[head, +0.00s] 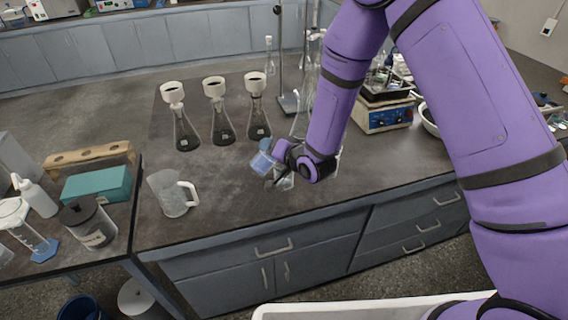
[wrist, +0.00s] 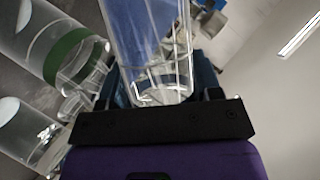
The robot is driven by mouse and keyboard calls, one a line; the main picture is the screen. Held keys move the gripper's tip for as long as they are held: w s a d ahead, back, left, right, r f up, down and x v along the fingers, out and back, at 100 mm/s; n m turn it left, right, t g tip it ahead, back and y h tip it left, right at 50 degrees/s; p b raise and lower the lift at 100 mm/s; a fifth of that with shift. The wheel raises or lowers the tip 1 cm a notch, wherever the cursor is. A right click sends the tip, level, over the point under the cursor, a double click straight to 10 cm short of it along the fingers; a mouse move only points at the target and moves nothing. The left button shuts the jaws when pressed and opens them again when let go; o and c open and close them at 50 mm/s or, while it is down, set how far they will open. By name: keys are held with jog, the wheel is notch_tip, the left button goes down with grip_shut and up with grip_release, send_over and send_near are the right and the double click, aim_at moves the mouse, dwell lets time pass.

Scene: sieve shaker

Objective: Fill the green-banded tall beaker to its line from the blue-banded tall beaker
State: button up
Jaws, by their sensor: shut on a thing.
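My gripper (head: 281,153) is shut on the blue-banded tall beaker (head: 262,163), which it holds tilted above the bench. In the wrist view the clear wall of the held beaker (wrist: 150,60) stands between my fingers (wrist: 160,92), with a broad blue area on it. The green-banded tall beaker (wrist: 72,55) is beside it on the left in the wrist view, apart from my fingers. In the head view, clear glass shows just below my gripper, but I cannot tell its band. I cannot make out the liquid level in either beaker.
A clear jug (head: 172,195) stands left on the bench. Several flasks with white funnels (head: 222,125) stand behind it. A hotplate-like device (head: 384,112) is at the back right. More clear glass (wrist: 20,130) shows in the wrist view. The bench front between jug and gripper is clear.

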jog(key=shift+r+m+y, duration=0.3)
jog(key=shift+m+y, duration=0.1)
jog(key=shift+m, duration=0.1)
dwell(1.7)
jog(key=shift+d+f+m+y+p, duration=0.15)
jog(key=shift+f+m+y+p, duration=0.3)
jog(key=shift+m+p, duration=0.2)
dwell(2.0)
jog(key=shift+w+r+m, duration=0.1)
jog(key=shift+m, duration=0.15)
dwell(1.6)
jog(key=shift+a+r+n+h, duration=0.2)
jog(key=shift+n+h, duration=0.15)
jog(key=shift+n, duration=0.25)
jog(key=shift+s+r+n, duration=0.15)
jog(key=shift+s+n, duration=0.05)
jog(key=shift+n, duration=0.2)
jog(key=shift+w+f+n+h, duration=0.1)
jog(key=shift+f+n+h, duration=0.15)
jog(key=shift+n+h, duration=0.15)
